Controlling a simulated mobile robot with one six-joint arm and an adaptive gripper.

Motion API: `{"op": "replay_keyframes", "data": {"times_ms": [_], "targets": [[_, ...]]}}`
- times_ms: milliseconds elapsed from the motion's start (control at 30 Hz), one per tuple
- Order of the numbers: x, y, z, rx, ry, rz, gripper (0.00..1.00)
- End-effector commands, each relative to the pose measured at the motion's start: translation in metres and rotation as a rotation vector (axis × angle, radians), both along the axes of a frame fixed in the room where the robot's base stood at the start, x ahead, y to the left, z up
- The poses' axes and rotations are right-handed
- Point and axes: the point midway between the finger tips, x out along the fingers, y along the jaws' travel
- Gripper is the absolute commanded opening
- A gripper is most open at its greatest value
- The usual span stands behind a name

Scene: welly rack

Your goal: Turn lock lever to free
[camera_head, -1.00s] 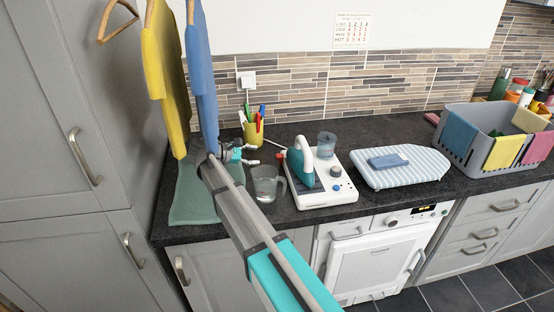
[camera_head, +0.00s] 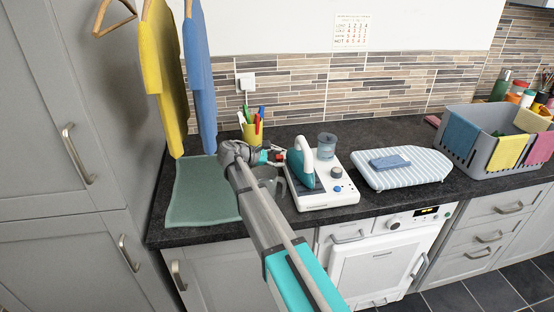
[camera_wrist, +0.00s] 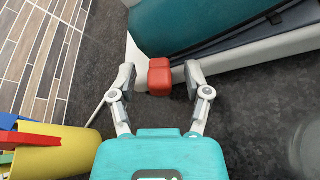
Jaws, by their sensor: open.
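My gripper (camera_wrist: 160,74) is open in the wrist view, with one finger on each side of the red lever.
A yellow pen cup (camera_head: 251,132) stands close behind my gripper. A clear jug (camera_head: 267,176) is partly hidden by my arm. A striped ironing pad (camera_head: 400,168) lies right of the station. A green mat (camera_head: 196,195) is clear on the left.

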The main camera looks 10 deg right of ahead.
Motion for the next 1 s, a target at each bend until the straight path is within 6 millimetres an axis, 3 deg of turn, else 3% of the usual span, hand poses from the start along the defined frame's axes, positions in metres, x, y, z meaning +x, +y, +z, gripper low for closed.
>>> {"op": "replay_keyframes", "data": {"times_ms": [167, 400, 500, 800, 1000], "targets": [[0.000, 0.001, 0.000, 0.000, 0.000, 0.000, 0.59], [0.000, 0.001, 0.000, 0.000, 0.000, 0.001, 0.15], [0.000, 0.001, 0.000, 0.000, 0.000, 0.001, 0.00], [0.000, 0.000, 0.000, 0.000, -0.003, 0.000, 0.00], [-0.003, -0.012, -0.002, -0.001, -0.035, -0.016, 0.00]]}}
